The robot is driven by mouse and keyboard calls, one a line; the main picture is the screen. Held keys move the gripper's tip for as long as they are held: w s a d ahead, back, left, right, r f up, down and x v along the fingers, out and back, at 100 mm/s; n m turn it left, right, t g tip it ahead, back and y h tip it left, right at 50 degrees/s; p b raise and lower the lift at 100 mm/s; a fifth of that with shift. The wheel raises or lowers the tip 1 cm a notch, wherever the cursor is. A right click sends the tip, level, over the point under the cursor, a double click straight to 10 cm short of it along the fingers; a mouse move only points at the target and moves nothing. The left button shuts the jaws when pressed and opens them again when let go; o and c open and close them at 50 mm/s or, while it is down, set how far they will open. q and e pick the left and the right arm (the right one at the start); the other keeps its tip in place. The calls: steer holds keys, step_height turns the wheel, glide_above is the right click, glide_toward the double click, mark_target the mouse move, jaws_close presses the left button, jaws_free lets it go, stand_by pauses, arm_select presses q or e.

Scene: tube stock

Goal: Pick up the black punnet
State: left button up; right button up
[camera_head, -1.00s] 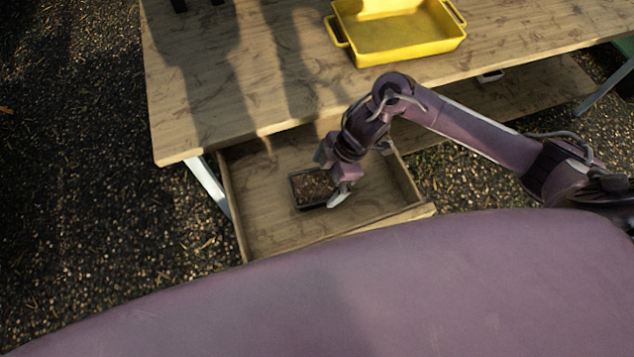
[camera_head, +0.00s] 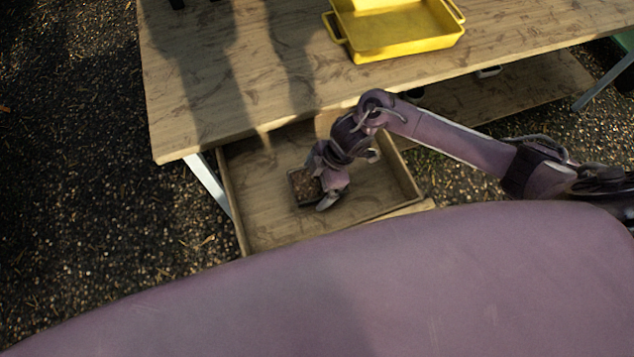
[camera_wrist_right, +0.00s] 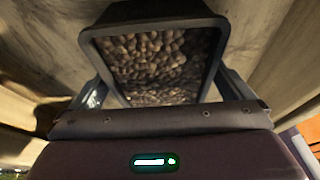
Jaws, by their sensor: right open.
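The black punnet (camera_head: 304,188), filled with brown pebble-like pieces, sits in the open wooden drawer below the table top. It also shows in the right wrist view (camera_wrist_right: 157,18), large and just ahead of the gripper. My right gripper (camera_head: 322,186) reaches down into the drawer at the punnet. In the right wrist view its fingers (camera_wrist_right: 160,92) are apart, one on each side of the punnet. I cannot tell whether they touch its walls. The gripper and wrist cover the punnet's right part in the head view. My left gripper is not in view.
The drawer (camera_head: 262,222) has low walls around the right gripper; its floor is otherwise bare. A yellow tray (camera_head: 400,40) stands on the wooden table (camera_head: 210,100) above. A lower shelf (camera_head: 510,95) lies to the right under the table.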

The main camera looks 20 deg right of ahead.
steer(key=shift+f, duration=0.15)
steer(key=c, duration=1.1)
steer(key=shift+o, duration=0.2)
